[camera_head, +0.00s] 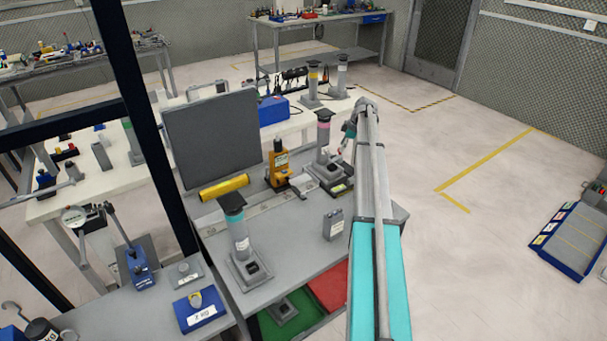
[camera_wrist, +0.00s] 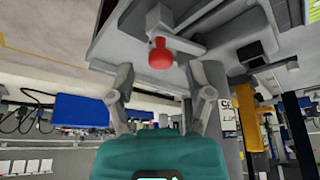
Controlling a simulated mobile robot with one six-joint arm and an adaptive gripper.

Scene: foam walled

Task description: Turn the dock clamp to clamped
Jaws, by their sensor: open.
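A red ball knob (camera_wrist: 160,54) on a pale grey block (camera_wrist: 158,20) shows in the wrist view; it looks like the dock clamp's handle. It sits at the edge of a grey surface (camera_wrist: 112,45). My gripper (camera_wrist: 160,72) is open, one finger on each side of the knob in the picture. I cannot tell whether either finger touches it, or which setting the clamp is in. In the head view my gripper (camera_head: 350,128) is small at the far end of my arm, beside a grey post with a pink band (camera_head: 323,137). The knob cannot be made out there.
An orange device (camera_head: 278,166) and a dark panel (camera_head: 212,137) stand on the grey bench (camera_head: 285,252) left of my arm. A second banded post (camera_head: 239,235) stands nearer. A blue box (camera_head: 273,110) is on the bench behind. Open floor (camera_head: 480,130) lies right.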

